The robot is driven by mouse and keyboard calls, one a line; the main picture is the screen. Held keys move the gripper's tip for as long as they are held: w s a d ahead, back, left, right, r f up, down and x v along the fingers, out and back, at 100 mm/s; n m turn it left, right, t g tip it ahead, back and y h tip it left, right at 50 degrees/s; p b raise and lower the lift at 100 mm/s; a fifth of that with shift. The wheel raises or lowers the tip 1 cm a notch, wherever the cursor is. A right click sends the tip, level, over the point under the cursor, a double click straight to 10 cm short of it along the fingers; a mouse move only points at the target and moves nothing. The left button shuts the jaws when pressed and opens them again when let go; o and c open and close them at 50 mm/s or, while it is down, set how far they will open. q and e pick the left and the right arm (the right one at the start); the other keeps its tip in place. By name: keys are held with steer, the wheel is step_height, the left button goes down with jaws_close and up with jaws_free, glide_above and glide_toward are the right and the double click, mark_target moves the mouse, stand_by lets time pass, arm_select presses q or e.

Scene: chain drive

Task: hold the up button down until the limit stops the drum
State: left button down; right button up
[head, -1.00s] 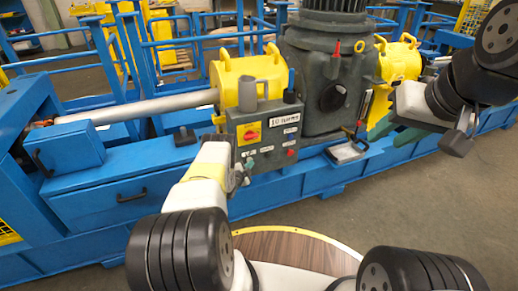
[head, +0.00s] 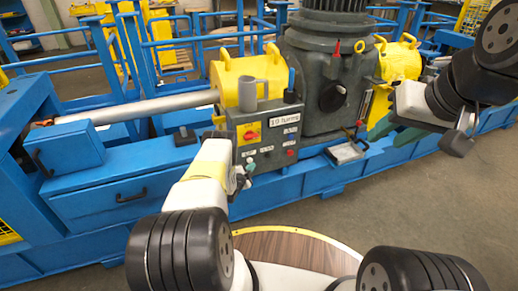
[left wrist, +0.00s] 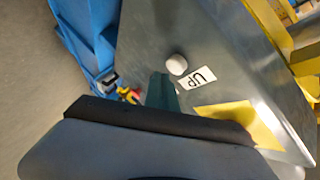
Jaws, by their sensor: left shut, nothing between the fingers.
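The grey control box (head: 268,135) stands on the blue frame and carries a red-and-yellow switch, a "10 turns" plate and small buttons. In the left wrist view the white button (left wrist: 177,64) stands beside the UP label (left wrist: 197,77). My left gripper (head: 247,174) is shut and empty at the box's lower left. In the left wrist view its teal tip (left wrist: 162,92) is close beside the white button, which is uncovered; I cannot tell whether they touch. My right gripper (head: 458,138) is raised at the right, away from the box; its jaws are unclear.
Behind the box are a yellow housing (head: 245,78) and a dark grey motor unit (head: 328,80). A grey shaft (head: 155,107) runs left. Blue rails stand behind. A round wood-topped table (head: 290,250) is in front, with open floor at right.

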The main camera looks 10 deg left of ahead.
arm_select(q)
steer(key=s+d, duration=0.1)
steer(key=s, duration=0.1)
steer(key=s+d, duration=0.1)
steer(key=s, duration=0.1)
steer(key=shift+d, duration=0.4)
